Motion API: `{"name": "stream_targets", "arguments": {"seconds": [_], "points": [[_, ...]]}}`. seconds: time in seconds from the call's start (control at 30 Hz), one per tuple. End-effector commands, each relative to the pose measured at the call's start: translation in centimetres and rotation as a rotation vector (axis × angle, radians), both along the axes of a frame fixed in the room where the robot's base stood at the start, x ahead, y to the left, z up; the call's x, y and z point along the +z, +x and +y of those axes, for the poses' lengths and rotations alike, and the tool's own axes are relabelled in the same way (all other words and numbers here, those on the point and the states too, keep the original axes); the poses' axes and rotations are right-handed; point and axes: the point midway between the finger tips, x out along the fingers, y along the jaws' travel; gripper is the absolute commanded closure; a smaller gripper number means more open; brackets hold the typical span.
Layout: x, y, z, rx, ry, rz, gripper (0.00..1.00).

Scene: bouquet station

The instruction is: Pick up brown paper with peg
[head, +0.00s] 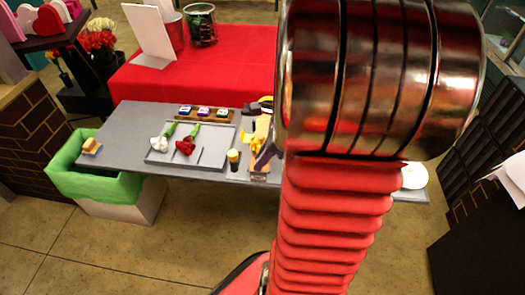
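I cannot clearly make out the brown paper with its peg. A small tan, box-like item (259,175) stands at the table's front edge, just left of my arm, with yellow and purple pieces (258,135) above it; I cannot tell whether brown paper is among them.
The grey table (130,118) holds a grey tray (218,158) with a white and a red flower. A row of small coloured items (204,112) lies behind it. A green-lined bin (90,185) stands at the front left. A red-covered table (235,65) stands behind.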

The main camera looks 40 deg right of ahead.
Motion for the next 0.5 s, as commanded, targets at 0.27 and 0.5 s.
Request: {"name": "stream_targets", "arguments": {"seconds": [0.27, 0.5], "points": [[0.01, 0.00, -0.01, 0.000, 0.000, 0.000, 1.00], [0.01, 0.01, 0.00, 0.000, 0.000, 0.000, 1.00]]}}
